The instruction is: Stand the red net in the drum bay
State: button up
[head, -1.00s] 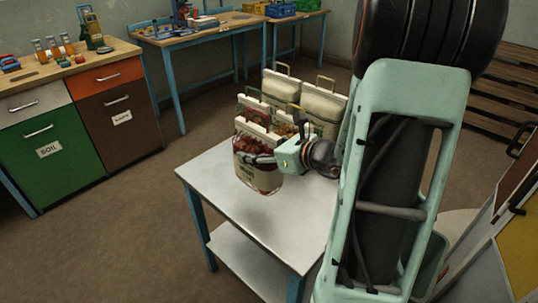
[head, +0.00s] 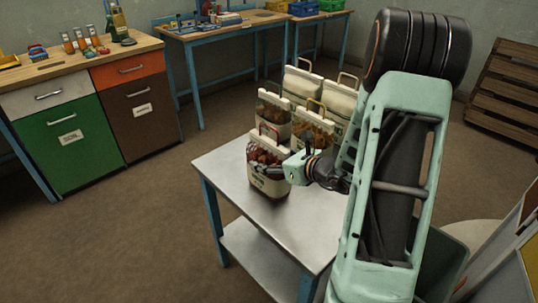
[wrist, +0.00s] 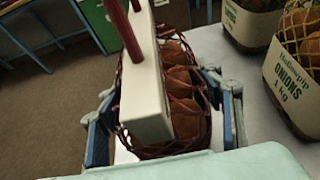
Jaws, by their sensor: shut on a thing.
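The red net (head: 267,178) is a mesh sack of round reddish-brown produce with a white top bar, a red handle and a pale label. It is upright at the near side of the grey table. In the wrist view, the net (wrist: 186,85) sits between the two fingers, its white bar and handle tilted in the picture. My gripper (head: 288,168) is shut on the sack's sides from the right; it also shows in the wrist view (wrist: 163,115). Whether the sack's base touches the table is unclear. I cannot pick out the drum bay in these views.
A yellow-mesh onion sack (wrist: 298,75) and other sacks (head: 330,95) stand close behind on the table (head: 285,228). The table's front left is clear. A workbench with green (head: 65,150) and brown drawers stands left. A pallet (head: 508,95) leans at far right.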

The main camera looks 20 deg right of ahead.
jog(key=shift+r, duration=0.25)
jog(key=shift+f, duration=0.15)
jog(key=o, duration=2.1)
jog(key=shift+f, duration=0.1)
jog(key=p+v, duration=0.1)
jog(key=v, duration=1.1)
